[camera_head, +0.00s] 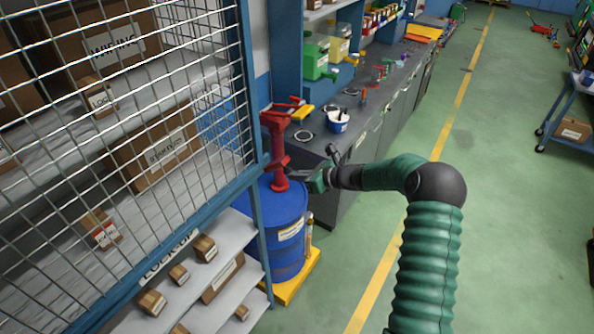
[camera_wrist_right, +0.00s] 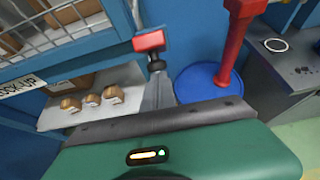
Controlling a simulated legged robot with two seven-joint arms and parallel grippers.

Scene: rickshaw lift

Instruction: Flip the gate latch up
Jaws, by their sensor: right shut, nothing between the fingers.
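In the right wrist view a small red block (camera_wrist_right: 149,40) on a dark stub shows just beyond my fingertips, beside the blue cage frame. It looks like the gate latch; whether it touches my fingers I cannot tell. I cannot make the latch out in the head view. My right gripper (camera_head: 296,178) is shut and empty, level with the red drum pump, near the right edge of the cage. Its grey fingers (camera_wrist_right: 158,82) point forward in the wrist view. The mesh gate (camera_head: 130,120) with its blue frame stands at the left. My left gripper is out of view.
A blue drum (camera_head: 285,230) with a red hand pump (camera_head: 277,150) stands beside the cage, close to my right gripper. Cardboard boxes sit on the shelves (camera_head: 225,245) below the mesh. A grey workbench (camera_head: 372,125) runs behind.

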